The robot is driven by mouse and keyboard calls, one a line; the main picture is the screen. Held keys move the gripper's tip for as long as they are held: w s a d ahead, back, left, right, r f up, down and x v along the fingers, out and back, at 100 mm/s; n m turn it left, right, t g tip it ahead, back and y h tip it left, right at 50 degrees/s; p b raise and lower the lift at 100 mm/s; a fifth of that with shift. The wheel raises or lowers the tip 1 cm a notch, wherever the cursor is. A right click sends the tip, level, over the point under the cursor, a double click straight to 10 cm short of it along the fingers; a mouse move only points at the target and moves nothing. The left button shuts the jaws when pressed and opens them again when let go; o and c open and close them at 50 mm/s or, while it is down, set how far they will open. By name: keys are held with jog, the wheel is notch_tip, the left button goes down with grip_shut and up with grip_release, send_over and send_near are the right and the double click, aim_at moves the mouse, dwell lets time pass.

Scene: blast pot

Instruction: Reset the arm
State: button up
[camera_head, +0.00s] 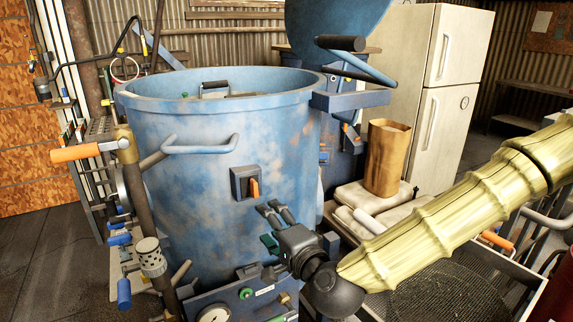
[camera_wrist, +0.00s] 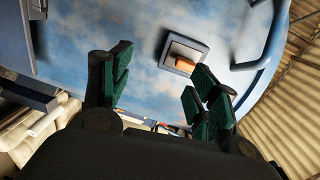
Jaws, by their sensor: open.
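My gripper (camera_head: 272,226) is open and empty in front of the lower front of the large blue pot (camera_head: 215,135) in the head view. Its dark fingers with green pads also show in the wrist view (camera_wrist: 160,95), spread apart. Between and beyond them is the blue pot wall (camera_wrist: 120,30), with a square plate carrying an orange switch (camera_wrist: 184,64). The same orange switch (camera_head: 254,187) sits above my fingers in the head view. My arm, in a yellowish ribbed sleeve, reaches in from the right. No contact between the fingers and the pot is evident.
A control panel with a gauge (camera_head: 214,315) is below my gripper. An orange-handled lever (camera_head: 76,153) stands at left. A paper bag (camera_head: 386,157) and white sacks (camera_head: 370,198) lie right of the pot. A white fridge (camera_head: 425,90) is behind. A mesh tray (camera_head: 450,290) is under my arm.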

jog(key=s+d+f+n+g+h+p, duration=0.1)
jog(key=s+d+f+n+g+p, duration=0.2)
jog(key=f, duration=0.5)
jog(key=s+d+f+n+g+h+p, duration=0.1)
jog(key=s+d+f+g+h+p, duration=0.15)
jog(key=s+f, duration=0.4)
jog(key=s+d+f+n+g+p, duration=0.1)
jog(key=s+d+f+g+p, duration=0.15)
jog(key=f, duration=0.75)
jog(key=s+d+f+n+g+h+p, duration=0.2)
jog(key=s+d+f+g+p, duration=0.1)
jog(key=s+d, duration=0.7)
jog(key=s+d+f+n+g+h+p, duration=0.3)
jog(key=s+d+p, duration=0.3)
jog(key=s+d, duration=0.4)
jog(key=shift+s+d+f+n, duration=0.15)
jog(key=shift+s+f+n, duration=0.15)
jog(key=shift+f, duration=0.55)
